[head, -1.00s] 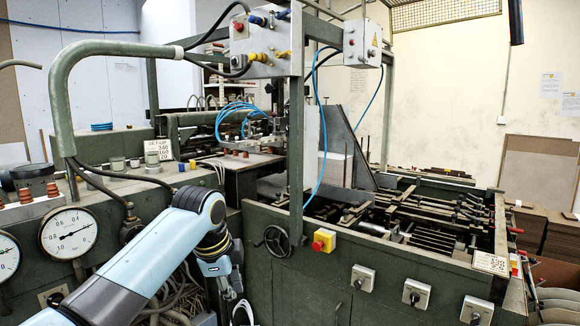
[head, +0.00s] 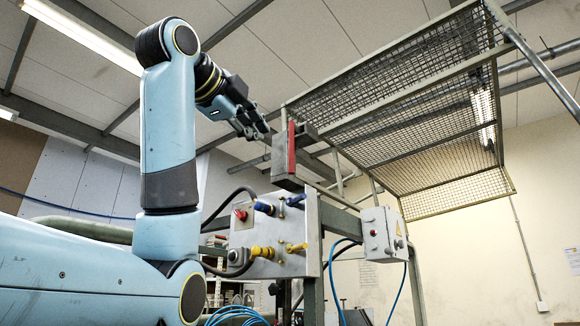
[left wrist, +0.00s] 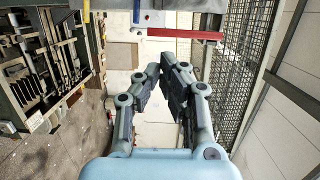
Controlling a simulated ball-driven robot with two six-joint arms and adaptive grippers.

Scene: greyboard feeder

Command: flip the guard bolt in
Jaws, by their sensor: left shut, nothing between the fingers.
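A red bar (head: 291,150), which looks like the guard bolt, stands upright beside a grey block at the top of the control box post, near the mesh guard (head: 430,100). In the left wrist view the red bar (left wrist: 184,34) lies across the picture beyond my fingers. My left gripper (head: 258,130) is raised just left of the bar and looks apart from it. In the left wrist view the gripper's fingers (left wrist: 161,68) are shut and empty. My right gripper is not in view.
A grey control box (head: 275,235) with red, blue and yellow fittings sits below the bar. A smaller switch box (head: 382,232) is to its right. The mesh guard hangs overhead at the right. The space left of the bar is clear around my gripper.

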